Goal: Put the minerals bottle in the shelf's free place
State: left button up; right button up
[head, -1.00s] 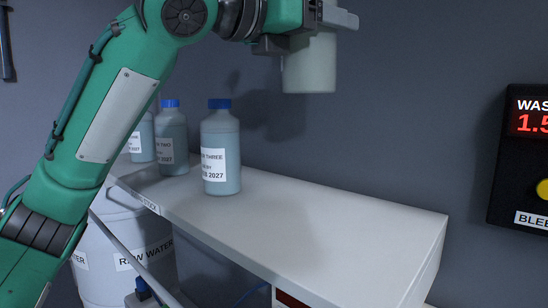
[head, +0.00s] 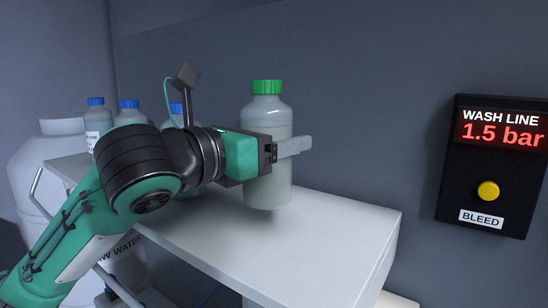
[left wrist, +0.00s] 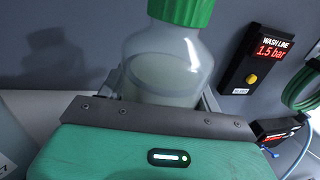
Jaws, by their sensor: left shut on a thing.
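The minerals bottle (head: 267,185) is pale and translucent with a green cap, and stands upright in my left gripper (head: 290,148). The gripper is shut around its body. The bottle is over the right part of the white shelf (head: 330,235), past the blue-capped bottles; I cannot tell whether its base touches the shelf top. In the left wrist view the bottle (left wrist: 165,65) is between the fingers, its cap cut off by the top edge. No label shows on it. My right gripper is not in view.
Blue-capped bottles (head: 96,118) stand in a row on the shelf's left part, partly hidden by my left arm. The shelf top right of the held bottle is bare. A wash line panel (head: 490,165) reading 1.5 bar is on the wall. White drums (head: 40,170) stand at left.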

pick_arm(q)
notch_tip(320, 180, down, 2)
jog(key=shift+f+p, duration=0.1)
jog(key=shift+p, duration=0.35)
jog(key=shift+f, duration=0.55)
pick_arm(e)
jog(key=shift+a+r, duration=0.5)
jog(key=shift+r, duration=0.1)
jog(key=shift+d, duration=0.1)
pick_arm(q)
jog(key=shift+f, duration=0.2)
jog(key=o, duration=1.5)
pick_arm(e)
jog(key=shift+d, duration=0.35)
pick_arm(q)
jog(key=shift+s+r, duration=0.1)
jog(key=shift+r, duration=0.05)
